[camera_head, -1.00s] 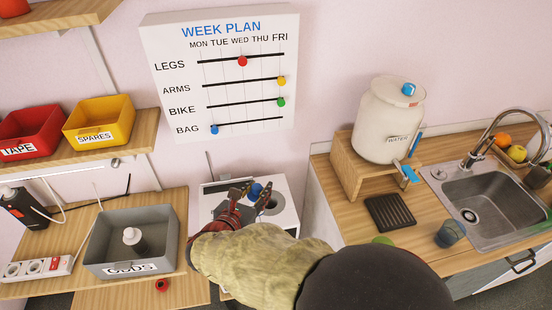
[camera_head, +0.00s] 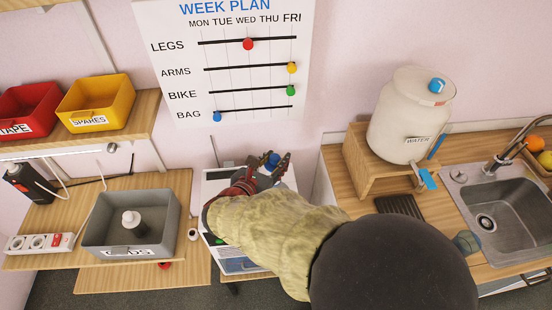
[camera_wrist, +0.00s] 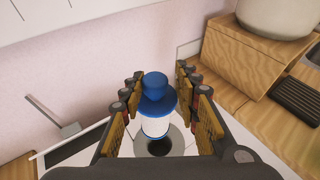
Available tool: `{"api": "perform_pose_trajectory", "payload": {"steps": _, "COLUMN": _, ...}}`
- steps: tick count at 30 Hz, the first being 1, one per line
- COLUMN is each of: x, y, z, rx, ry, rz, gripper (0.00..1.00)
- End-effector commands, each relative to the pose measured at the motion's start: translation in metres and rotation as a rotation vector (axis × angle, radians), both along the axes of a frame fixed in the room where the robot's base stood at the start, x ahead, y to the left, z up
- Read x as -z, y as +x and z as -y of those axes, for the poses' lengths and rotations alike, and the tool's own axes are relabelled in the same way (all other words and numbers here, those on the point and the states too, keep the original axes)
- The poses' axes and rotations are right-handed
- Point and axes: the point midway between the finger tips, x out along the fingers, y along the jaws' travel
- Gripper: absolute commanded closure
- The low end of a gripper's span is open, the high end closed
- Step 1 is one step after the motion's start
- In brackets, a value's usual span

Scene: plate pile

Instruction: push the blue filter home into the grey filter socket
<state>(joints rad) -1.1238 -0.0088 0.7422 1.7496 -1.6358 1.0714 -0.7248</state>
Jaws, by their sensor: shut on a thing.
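The blue filter (camera_wrist: 155,98) has a blue knob and flange on top and a white body below. My gripper (camera_wrist: 160,76) is shut on it, with a finger on each side. In the wrist view the filter hangs upright at the grey filter socket (camera_wrist: 178,143), a grey ring around a dark hole. The filter's lower end shows at the far side of the hole; I cannot tell whether it is inside. In the head view my gripper (camera_head: 266,171) and the blue top (camera_head: 272,161) show over the white unit, and my arm hides the socket.
A grey bin (camera_head: 172,222) stands on the wooden desk at left. At right, a wooden stand (camera_head: 355,165) with a white water container (camera_head: 408,118) is on the counter beside a sink (camera_head: 500,220). A week plan board (camera_head: 228,60) hangs on the wall behind.

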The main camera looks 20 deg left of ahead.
Motion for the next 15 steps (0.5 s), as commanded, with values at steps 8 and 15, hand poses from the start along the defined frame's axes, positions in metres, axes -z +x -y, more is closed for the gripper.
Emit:
{"api": "perform_pose_trajectory", "payload": {"steps": 8, "x": -0.003, "y": -0.006, "z": -0.002, "rx": 0.004, "ry": -0.049, "rz": -0.005, "gripper": 1.0}}
{"api": "perform_pose_trajectory", "payload": {"steps": 15, "x": 0.024, "y": -0.006, "z": -0.002, "rx": 0.004, "ry": -0.053, "rz": -0.004, "gripper": 1.0}}
